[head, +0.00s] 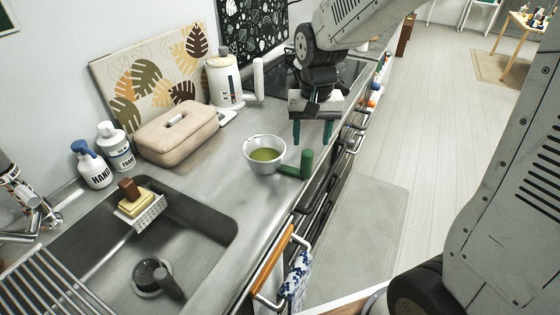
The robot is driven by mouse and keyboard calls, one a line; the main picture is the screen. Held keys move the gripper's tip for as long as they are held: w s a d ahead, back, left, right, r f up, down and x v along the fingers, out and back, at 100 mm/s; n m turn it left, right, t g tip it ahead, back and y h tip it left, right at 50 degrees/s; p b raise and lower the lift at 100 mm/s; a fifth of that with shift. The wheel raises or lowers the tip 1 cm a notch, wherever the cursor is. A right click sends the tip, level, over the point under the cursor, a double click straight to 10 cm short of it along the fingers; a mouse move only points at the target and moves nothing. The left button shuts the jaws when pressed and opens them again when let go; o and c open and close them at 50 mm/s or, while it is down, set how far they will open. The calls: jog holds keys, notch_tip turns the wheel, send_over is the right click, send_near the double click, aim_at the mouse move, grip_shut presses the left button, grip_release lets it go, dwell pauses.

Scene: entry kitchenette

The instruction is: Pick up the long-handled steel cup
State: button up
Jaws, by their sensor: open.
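The gap between the fingers and the counter is hard to judge from this one view.
A sink (200,212) with a sponge caddy (139,208) lies left of the cup. A beige bread box (177,132), soap bottles (92,164) and a white kettle (223,81) stand along the wall. A towel (297,272) hangs at the front.

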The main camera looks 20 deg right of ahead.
aim_at(308, 151)
jog(key=shift+w+a+f, duration=0.15)
jog(key=shift+w+f, duration=0.5)
jog(key=shift+f, duration=0.2)
notch_tip(308, 151, down, 8)
jog(key=shift+r, duration=0.2)
grip_shut()
